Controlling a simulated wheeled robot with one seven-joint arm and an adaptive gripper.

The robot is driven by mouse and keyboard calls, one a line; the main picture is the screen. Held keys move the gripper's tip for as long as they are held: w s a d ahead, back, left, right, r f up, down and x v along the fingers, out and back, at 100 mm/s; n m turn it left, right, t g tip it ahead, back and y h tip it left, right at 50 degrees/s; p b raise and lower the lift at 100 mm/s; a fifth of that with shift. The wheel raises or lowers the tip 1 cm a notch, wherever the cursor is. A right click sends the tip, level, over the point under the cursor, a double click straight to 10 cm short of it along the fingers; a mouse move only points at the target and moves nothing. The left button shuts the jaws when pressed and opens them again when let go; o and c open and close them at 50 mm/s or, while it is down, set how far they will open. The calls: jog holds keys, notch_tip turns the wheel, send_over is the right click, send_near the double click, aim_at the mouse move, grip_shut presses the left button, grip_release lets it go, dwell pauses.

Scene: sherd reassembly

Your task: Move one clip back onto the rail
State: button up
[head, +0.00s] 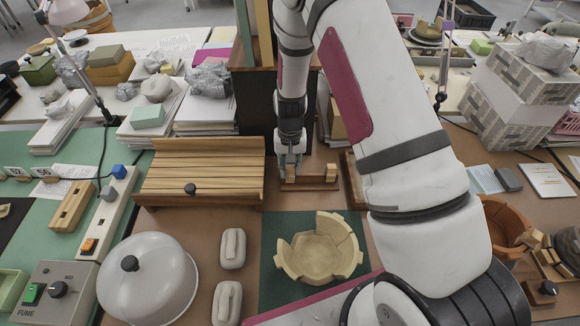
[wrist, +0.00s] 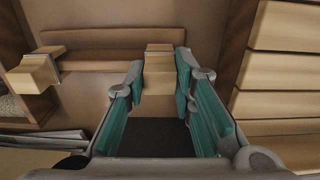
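A small pale wooden clip (wrist: 159,75) stands between the fingertips of my gripper (wrist: 160,82) in the wrist view. My gripper looks open, with its teal pads on either side of the clip; whether they touch it is hard to tell. In the head view my gripper (head: 290,160) points down over the left part of a brown wooden rail stand (head: 312,185). A second pale clip (head: 331,173) sits at the stand's right end; it shows at the left of the wrist view (wrist: 35,72). The rail (wrist: 100,60) runs behind both clips.
A slatted wooden rack (head: 205,170) stands close left of my gripper. A partly rebuilt clay bowl (head: 320,250) rests on a green mat (head: 272,285) in front. A white dome (head: 148,280) and two pale sandbag-like weights (head: 232,248) lie front left.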

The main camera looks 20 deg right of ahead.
jog(key=o, duration=0.4)
jog(key=shift+r, duration=0.1)
notch_tip(320, 180, up, 12)
jog(key=shift+f, duration=0.1)
dwell(0.6)
